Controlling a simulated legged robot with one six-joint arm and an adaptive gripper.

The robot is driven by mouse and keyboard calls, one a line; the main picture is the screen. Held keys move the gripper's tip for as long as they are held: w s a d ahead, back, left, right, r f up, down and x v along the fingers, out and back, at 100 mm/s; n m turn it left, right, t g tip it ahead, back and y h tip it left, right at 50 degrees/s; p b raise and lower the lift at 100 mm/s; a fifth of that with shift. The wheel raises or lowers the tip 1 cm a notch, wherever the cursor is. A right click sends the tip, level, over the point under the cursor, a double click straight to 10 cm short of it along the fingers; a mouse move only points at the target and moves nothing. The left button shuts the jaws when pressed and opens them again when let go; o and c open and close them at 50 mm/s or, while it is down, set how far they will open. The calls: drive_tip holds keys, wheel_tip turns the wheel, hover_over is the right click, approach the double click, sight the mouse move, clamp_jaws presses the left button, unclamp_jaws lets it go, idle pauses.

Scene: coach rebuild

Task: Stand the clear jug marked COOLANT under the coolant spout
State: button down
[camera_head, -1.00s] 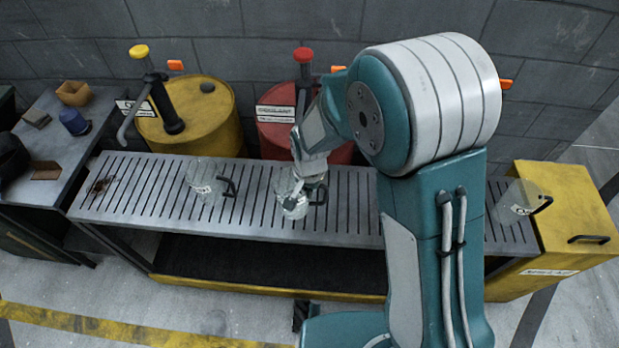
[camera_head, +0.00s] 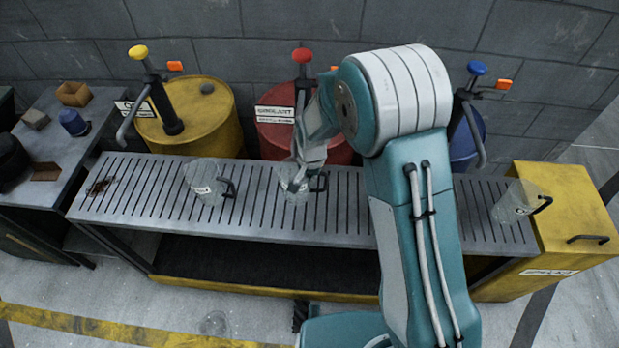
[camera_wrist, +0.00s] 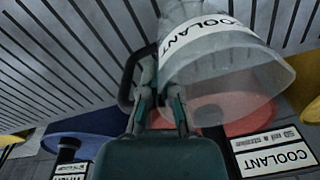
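The clear jug marked COOLANT (camera_wrist: 220,65) fills the upper right of the wrist view, its white label readable. In the head view the jug (camera_head: 292,188) is at the middle of the slotted bench, in front of the red drum (camera_head: 335,150). My gripper (camera_wrist: 160,95) is at its black handle side, with the fingers seemingly shut on the handle; the exact contact is partly hidden. I cannot tell whether the jug's base touches the grating. The red-topped pump (camera_head: 302,58) stands on the drum labelled COOLANT (camera_head: 275,112). Its spout is largely hidden by my gripper.
Another clear jug (camera_head: 207,182) stands to the left on the grating (camera_head: 150,195), near the yellow drum (camera_head: 215,125). A third clear jug (camera_head: 512,203) stands at the right by a yellow box (camera_head: 570,205). A blue drum (camera_head: 465,150) is partly behind my arm.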

drive_tip(key=c, duration=0.8)
unclamp_jaws()
wheel_tip(320, 180, up, 12)
drive_tip(key=s+d+r+n+t, duration=0.2)
drive_tip(key=s+d+r, duration=0.6)
drive_tip(key=d+r, duration=0.5)
drive_tip(key=s+d+r+t, duration=0.1)
drive_tip(key=s+d+r, duration=0.1)
drive_tip(key=s, duration=0.5)
drive_tip(key=s+d+r+n+t, duration=0.1)
drive_tip(key=s+d+r+t, duration=0.1)
drive_tip(key=s, duration=0.5)
drive_tip(key=d+r, duration=0.1)
drive_tip(key=d, duration=0.1)
drive_tip(key=shift+s+d+n, duration=0.25)
drive_tip(key=shift+d+n, duration=0.05)
